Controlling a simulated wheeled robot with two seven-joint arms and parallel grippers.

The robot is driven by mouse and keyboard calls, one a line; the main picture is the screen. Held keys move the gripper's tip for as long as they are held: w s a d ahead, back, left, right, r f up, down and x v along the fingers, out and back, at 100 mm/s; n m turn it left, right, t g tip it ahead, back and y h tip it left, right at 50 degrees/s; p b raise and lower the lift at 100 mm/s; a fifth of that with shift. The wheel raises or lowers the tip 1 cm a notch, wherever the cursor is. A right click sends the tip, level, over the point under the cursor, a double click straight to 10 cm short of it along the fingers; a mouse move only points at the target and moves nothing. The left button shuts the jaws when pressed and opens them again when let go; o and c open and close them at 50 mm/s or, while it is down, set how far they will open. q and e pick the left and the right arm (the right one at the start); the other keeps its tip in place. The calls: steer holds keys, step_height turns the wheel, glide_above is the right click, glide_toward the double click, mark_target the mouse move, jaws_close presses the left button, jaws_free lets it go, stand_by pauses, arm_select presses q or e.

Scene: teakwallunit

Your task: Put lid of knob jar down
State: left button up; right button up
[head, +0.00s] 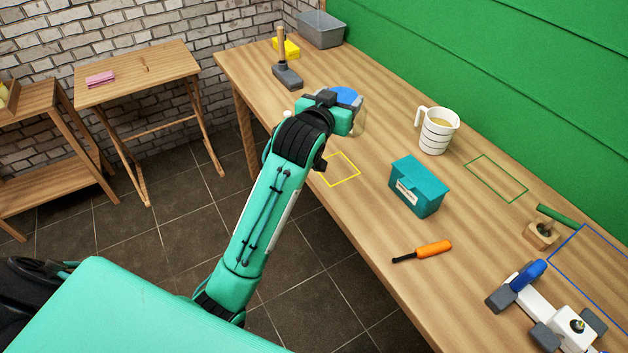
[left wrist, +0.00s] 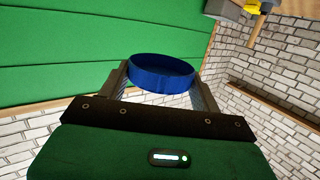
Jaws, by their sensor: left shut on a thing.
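My left gripper (head: 340,108) is shut on a round blue lid (head: 346,95), over the far part of the workbench. In the left wrist view the lid (left wrist: 161,73) sits between the two fingers (left wrist: 160,85), its rim showing as a blue ring. A pale, see-through jar (head: 360,120) shows partly just behind and right of my gripper; most of it is hidden. I cannot tell whether the lid touches the jar. A yellow outlined square (head: 341,170) is marked on the bench just in front of the gripper, and it is empty. My right gripper is not in view.
On the workbench (head: 370,222) stand a mallet (head: 287,75), a grey bin (head: 320,30), a striped measuring jug (head: 438,131), a teal box (head: 416,186) and an orange screwdriver (head: 430,249). A green outlined area (head: 496,178) is empty. A blue-handled tool (head: 525,278) lies at the right.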

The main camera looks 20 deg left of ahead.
arm_select(q)
steer(key=shift+s+f, duration=0.3)
steer(key=shift+f, duration=0.2)
steer(key=b, duration=0.1)
glide_above(333, 172)
step_height(333, 172, down, 15)
steer(key=shift+r, duration=0.2)
step_height(333, 172, down, 4)
steer(key=shift+s+b, duration=0.1)
steer(key=shift+b, duration=0.25)
steer(key=shift+f, duration=0.3)
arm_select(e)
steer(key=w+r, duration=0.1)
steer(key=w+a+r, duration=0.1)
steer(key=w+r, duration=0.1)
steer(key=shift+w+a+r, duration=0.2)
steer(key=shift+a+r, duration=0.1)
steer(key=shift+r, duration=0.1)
arm_select(q)
steer(key=shift+f, duration=0.1)
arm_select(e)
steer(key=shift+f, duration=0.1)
arm_select(q)
steer(key=o, duration=1)
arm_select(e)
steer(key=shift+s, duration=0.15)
